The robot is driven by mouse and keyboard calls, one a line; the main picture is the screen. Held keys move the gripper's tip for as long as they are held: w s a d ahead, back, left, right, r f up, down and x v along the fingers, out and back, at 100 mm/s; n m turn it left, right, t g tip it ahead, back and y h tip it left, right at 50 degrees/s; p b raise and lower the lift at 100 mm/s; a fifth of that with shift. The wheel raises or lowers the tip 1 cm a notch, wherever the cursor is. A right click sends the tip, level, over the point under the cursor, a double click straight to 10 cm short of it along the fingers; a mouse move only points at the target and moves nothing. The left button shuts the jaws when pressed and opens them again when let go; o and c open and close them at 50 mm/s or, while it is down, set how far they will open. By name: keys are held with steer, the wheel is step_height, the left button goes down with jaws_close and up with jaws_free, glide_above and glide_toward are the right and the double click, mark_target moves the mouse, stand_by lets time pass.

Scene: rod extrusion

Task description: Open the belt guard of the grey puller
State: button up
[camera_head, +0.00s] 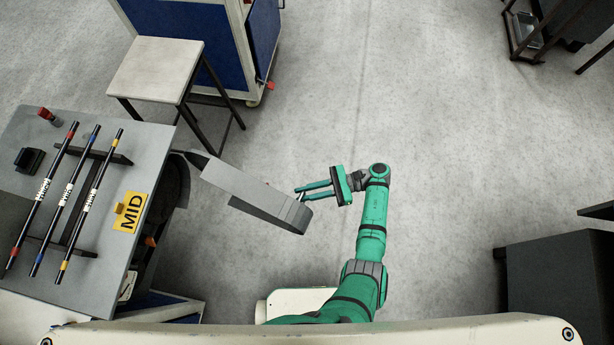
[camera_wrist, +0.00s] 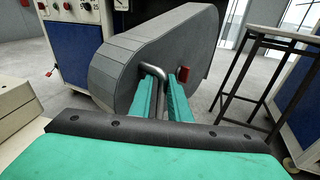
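The grey belt guard (camera_head: 252,192) stands out at an angle from the side of the machine, its far end away from the machine body. In the wrist view the guard (camera_wrist: 135,52) is a large rounded housing with a bent metal handle (camera_wrist: 153,68) on its face and a red piece (camera_wrist: 183,75) beside it. My gripper (camera_head: 302,191) is at the guard's outer end. Its two green fingers (camera_wrist: 163,85) are apart, with the handle between them; I see a gap, and any contact is partly hidden.
The puller's top (camera_head: 98,262) carries striped rods and a yellow MID sign (camera_head: 130,211). A stool (camera_head: 155,70) and a blue cabinet (camera_head: 180,28) stand behind. A dark cabinet (camera_head: 560,280) is at the right. The floor between is clear.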

steer(key=shift+n+y, duration=0.3)
steer(key=shift+y, duration=0.4)
steer(key=shift+s+d+r, duration=0.1)
steer(key=shift+s+r, duration=1)
steer(key=shift+r, duration=0.3)
steer(key=shift+s+d+r, duration=0.1)
steer(key=shift+s+r, duration=1.05)
steer(key=shift+r, duration=0.25)
steer(key=shift+s+d+r, duration=0.1)
steer(key=shift+s+r, duration=1)
steer(key=shift+r, duration=0.3)
steer(key=shift+s+a+r, duration=0.1)
steer(key=shift+s+r, duration=0.15)
steer(key=shift+s, duration=0.4)
steer(key=shift+s+d+r, duration=0.1)
steer(key=shift+s+r, duration=0.2)
steer(key=shift+s, duration=0.3)
steer(key=shift+s+a+r, duration=0.1)
steer(key=shift+s+r, duration=0.15)
steer(key=shift+s, duration=0.4)
